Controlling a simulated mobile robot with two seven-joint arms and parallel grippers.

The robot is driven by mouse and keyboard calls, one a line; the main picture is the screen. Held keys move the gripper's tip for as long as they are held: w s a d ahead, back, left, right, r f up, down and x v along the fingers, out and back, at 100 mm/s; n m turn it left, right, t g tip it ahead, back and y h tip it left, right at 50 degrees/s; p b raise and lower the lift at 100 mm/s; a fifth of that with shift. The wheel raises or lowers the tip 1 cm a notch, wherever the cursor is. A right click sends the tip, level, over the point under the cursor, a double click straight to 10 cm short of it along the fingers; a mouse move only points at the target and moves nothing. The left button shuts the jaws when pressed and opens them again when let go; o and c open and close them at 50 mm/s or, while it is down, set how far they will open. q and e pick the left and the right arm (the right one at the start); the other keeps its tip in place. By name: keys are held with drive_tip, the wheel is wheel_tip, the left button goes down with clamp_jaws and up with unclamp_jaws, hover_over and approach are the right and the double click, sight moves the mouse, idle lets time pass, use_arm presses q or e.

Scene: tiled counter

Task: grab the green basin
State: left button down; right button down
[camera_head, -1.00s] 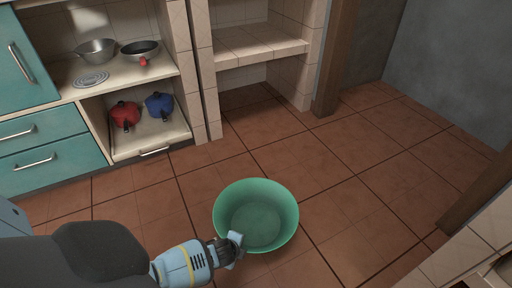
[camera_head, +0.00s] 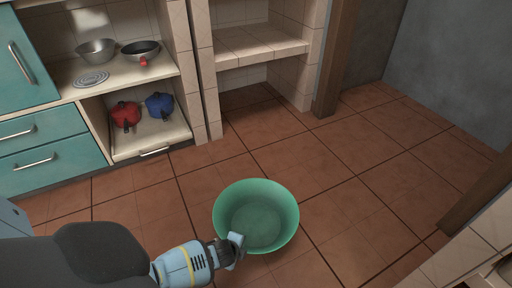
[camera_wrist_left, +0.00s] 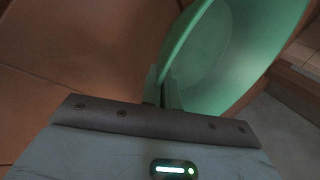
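The green basin (camera_head: 256,218) is a round, open, empty tub in the lower middle of the head view, over the tiled floor. My left gripper (camera_head: 237,243) is at its near-left rim. In the left wrist view the basin (camera_wrist_left: 235,50) fills the upper right, and its rim runs down between the fingers of my left gripper (camera_wrist_left: 163,95). The fingers look closed together on the rim, though the contact is small and dark. I cannot tell whether the basin's bottom touches the floor. My right gripper is not in view.
A teal cabinet (camera_head: 45,165) stands at the left, with a shelf holding a metal bowl (camera_head: 97,51) and a pan (camera_head: 140,49). Red (camera_head: 125,115) and blue pots (camera_head: 159,105) sit below. Tiled floor around the basin is clear. A tiled counter edge (camera_head: 470,250) is at lower right.

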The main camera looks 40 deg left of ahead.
use_arm(q)
drive_tip(key=shift+s+f, duration=0.1)
drive_tip(key=shift+s, duration=0.1)
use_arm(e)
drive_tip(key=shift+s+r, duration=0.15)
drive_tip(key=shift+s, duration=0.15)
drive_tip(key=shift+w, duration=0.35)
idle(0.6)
